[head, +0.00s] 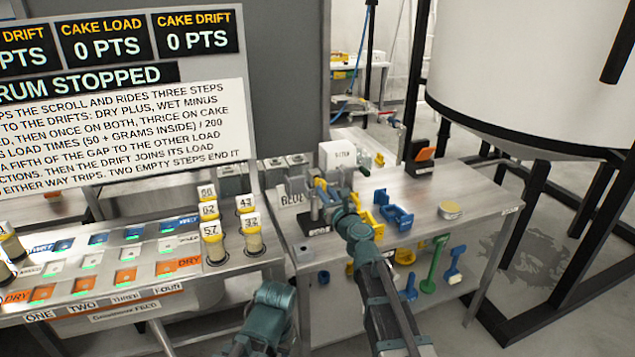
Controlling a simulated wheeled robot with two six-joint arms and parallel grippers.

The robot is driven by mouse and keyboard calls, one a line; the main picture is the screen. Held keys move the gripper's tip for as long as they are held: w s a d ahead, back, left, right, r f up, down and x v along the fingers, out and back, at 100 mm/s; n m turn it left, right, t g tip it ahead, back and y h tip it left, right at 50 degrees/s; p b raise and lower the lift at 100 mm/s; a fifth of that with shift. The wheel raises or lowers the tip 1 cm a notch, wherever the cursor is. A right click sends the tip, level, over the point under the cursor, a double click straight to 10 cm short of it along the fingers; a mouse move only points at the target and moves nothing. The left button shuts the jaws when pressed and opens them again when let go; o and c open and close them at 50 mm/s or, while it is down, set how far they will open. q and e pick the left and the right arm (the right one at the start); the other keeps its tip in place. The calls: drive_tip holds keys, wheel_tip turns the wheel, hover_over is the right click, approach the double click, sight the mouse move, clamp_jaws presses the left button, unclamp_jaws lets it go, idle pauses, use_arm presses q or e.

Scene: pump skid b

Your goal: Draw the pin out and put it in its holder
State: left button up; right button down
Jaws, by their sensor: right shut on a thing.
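My right gripper (328,199) is over the left part of the steel bench (460,187), at a grey block-like fitting. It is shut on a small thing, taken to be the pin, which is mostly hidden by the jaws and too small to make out. Yellow parts (321,184) show right beside the jaws. A dark upright piece (314,212) stands just left of the gripper, above a small label plate. I cannot tell which piece is the holder. Of my left arm only teal links show at the bottom; its gripper is not visible.
A panel of coloured switches (130,255) with yellow-capped jars is at left. A large white tank stands at right.

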drive_tip(key=shift+x, duration=1.65)
drive_tip(key=c, duration=0.8)
unclamp_jaws()
drive_tip(key=shift+o, duration=0.2)
drive_tip(key=shift+s, duration=0.1)
drive_tip(key=v, duration=0.9)
